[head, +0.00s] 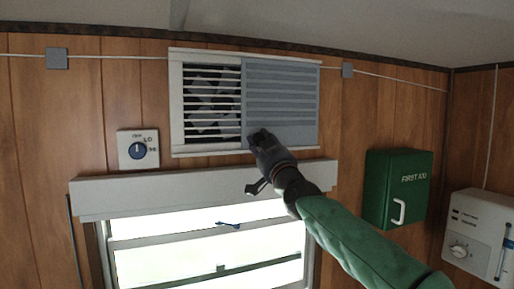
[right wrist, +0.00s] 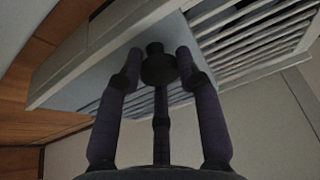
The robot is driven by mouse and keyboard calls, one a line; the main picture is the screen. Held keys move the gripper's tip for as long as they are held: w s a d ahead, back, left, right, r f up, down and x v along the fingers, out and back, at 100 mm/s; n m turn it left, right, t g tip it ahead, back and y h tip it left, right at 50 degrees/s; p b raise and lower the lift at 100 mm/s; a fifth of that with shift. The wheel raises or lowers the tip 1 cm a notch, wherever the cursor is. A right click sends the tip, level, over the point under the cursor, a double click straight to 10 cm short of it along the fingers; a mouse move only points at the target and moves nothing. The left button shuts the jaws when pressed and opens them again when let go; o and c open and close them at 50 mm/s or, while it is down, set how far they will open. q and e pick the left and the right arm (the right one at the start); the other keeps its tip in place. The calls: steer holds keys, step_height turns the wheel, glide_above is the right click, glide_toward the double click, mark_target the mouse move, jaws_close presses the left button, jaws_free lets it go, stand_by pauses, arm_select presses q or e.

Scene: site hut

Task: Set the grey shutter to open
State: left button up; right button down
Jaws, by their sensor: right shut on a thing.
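The grey shutter (head: 281,98) is a flat slatted panel covering the right half of a white wall vent (head: 176,105). The vent's left half is uncovered, with slats over a dark and light opening. My right gripper (head: 260,139) is at the shutter's lower left corner. The knob is hidden by the gripper in the head view. My left gripper is not in view.
A dial (head: 138,151) is on the wall at left of the vent. Below is a window with a white box valance (head: 170,192). A green first aid box (head: 398,190) and a white control unit (head: 478,240) are at right. A cable runs along the wall top.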

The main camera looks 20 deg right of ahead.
steer(key=shift+d+r, duration=0.15)
steer(key=c, duration=1.1)
jaws_free()
steer(key=shift+d, duration=0.15)
steer(key=a+v, duration=0.1)
steer(key=v, duration=1.1)
steer(key=shift+d, duration=0.35)
